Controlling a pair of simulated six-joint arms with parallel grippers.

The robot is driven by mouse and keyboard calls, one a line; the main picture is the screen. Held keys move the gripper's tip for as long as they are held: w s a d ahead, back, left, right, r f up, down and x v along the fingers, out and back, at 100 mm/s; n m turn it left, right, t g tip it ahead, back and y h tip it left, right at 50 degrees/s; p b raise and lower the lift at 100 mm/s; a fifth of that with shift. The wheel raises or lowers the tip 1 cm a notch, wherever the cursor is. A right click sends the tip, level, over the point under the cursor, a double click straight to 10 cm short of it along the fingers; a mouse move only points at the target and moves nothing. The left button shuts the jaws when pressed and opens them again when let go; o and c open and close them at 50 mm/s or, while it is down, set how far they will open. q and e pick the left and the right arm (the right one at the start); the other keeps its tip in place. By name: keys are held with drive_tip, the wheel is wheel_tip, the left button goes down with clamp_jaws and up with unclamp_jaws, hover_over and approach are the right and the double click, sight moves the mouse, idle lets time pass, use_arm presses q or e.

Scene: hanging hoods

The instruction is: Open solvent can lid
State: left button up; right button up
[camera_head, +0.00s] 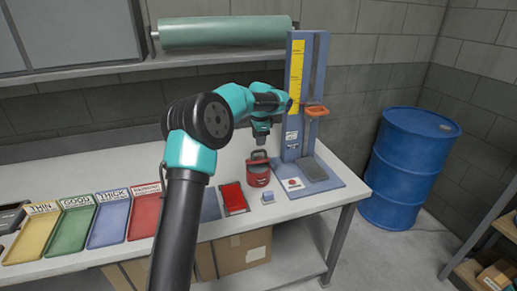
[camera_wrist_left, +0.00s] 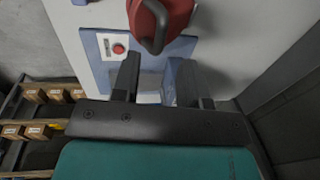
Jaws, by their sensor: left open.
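The solvent can (camera_head: 258,176) is a small red can with a pale label, standing upright on the bench beside a blue stand. A dark handle shows at its top; whether the lid is raised is too small to tell. In the left wrist view the red can (camera_wrist_left: 172,12) and its dark loop handle are cut off by the top edge. My left gripper (camera_head: 262,138) points down above the can, apart from it. In the wrist view its two fingers (camera_wrist_left: 158,80) are spread with nothing between them. My right gripper is not in view.
The blue stand (camera_head: 293,90) with an orange piece rises right of the can. A red pad (camera_head: 232,197) and a small white-and-blue block (camera_head: 267,198) lie in front. Several coloured trays (camera_head: 108,222) line the left. A blue drum (camera_head: 403,165) stands beyond the bench's right end.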

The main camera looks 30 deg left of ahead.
use_arm(q)
drive_tip(key=f, duration=0.5)
drive_tip(key=shift+w+a+f, duration=0.15)
drive_tip(key=shift+w+a, duration=0.1)
drive_tip(key=shift+a, duration=0.05)
drive_tip(key=shift+c, duration=0.4)
clamp_jaws()
